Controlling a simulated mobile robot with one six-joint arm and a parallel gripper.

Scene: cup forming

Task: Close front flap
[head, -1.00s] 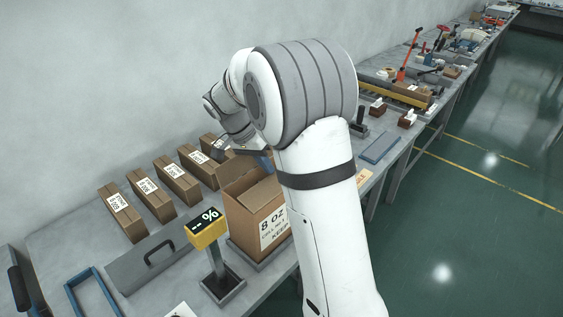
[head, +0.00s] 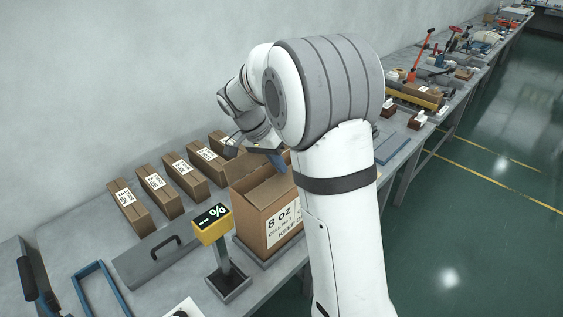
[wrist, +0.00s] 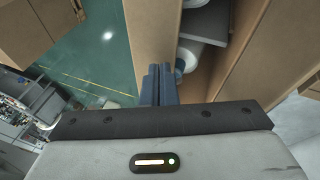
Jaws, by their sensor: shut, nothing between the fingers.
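An open cardboard box (head: 255,213) with an "8 OZ" label stands on a grey base on the bench. A raised flap stands at its far side. My gripper (head: 277,160) is shut and empty at the top of the box, on its right side; my arm hides much of that side. In the wrist view, the blue fingers (wrist: 160,72) are together over or against a brown cardboard panel (wrist: 153,30). The box's opening with pale round things and grey parts (wrist: 200,38) lies right of them. I cannot tell whether the fingertips touch cardboard.
A yellow display post (head: 212,224) stands close in front of the box. Several closed labelled cartons (head: 127,207) line the wall side. A grey handled plate (head: 160,257) and a blue frame (head: 100,290) lie to the left. A blue-grey slab (head: 392,147) lies right of my arm.

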